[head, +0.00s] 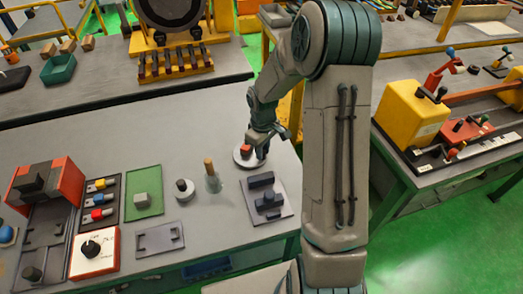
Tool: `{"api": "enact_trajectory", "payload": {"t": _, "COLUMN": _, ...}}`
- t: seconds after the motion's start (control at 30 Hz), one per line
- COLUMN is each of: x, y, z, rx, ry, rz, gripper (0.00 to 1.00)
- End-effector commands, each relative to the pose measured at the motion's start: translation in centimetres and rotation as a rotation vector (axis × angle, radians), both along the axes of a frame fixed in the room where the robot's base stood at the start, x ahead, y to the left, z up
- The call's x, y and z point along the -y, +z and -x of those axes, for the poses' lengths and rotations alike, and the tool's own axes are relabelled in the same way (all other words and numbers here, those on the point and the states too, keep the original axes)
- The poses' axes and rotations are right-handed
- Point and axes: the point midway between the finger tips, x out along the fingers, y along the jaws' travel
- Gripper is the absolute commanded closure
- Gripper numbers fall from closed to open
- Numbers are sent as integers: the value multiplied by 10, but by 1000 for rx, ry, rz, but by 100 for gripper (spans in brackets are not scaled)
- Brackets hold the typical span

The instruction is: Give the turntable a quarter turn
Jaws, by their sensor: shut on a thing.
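The turntable is a pale round disc (243,160) lying flat near the right part of the grey workbench. A small red-orange block (246,149) shows at the disc, just left of my gripper's fingers. My gripper (259,150) points down over the right side of the disc, with its fingers closed on a dark upright part standing on the turntable. The fingers and wrist hide part of the disc and most of the part they hold.
A wooden peg on a pale base (211,180) and a knob on a white disc (184,188) stand to the left. A dark fixture (268,200) sits just in front. A green mat (144,203) and a white dial box (95,252) lie farther left. The bench behind the turntable is clear.

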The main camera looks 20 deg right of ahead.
Motion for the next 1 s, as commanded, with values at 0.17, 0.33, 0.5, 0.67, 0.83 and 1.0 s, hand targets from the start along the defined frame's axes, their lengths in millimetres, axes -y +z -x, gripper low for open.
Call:
{"api": "enact_trajectory", "payload": {"t": 0.17, "x": 3, "y": 1, "z": -5, "rx": 5, "ry": 86, "rz": 0, "gripper": 100}}
{"api": "enact_trajectory", "payload": {"t": 0.33, "x": 5, "y": 2, "z": -8, "rx": 6, "ry": 171, "rz": 0, "gripper": 100}}
{"api": "enact_trajectory", "payload": {"t": 0.5, "x": 7, "y": 2, "z": -11, "rx": 6, "ry": 256, "rz": -1, "gripper": 100}}
{"api": "enact_trajectory", "payload": {"t": 0.67, "x": 9, "y": 2, "z": -15, "rx": 6, "ry": 336, "rz": 1, "gripper": 100}}
{"api": "enact_trajectory", "payload": {"t": 0.83, "x": 10, "y": 2, "z": -18, "rx": 5, "ry": 421, "rz": 0, "gripper": 100}}
{"api": "enact_trajectory", "payload": {"t": 1.0, "x": 11, "y": 2, "z": -22, "rx": 4, "ry": 506, "rz": 0, "gripper": 100}}
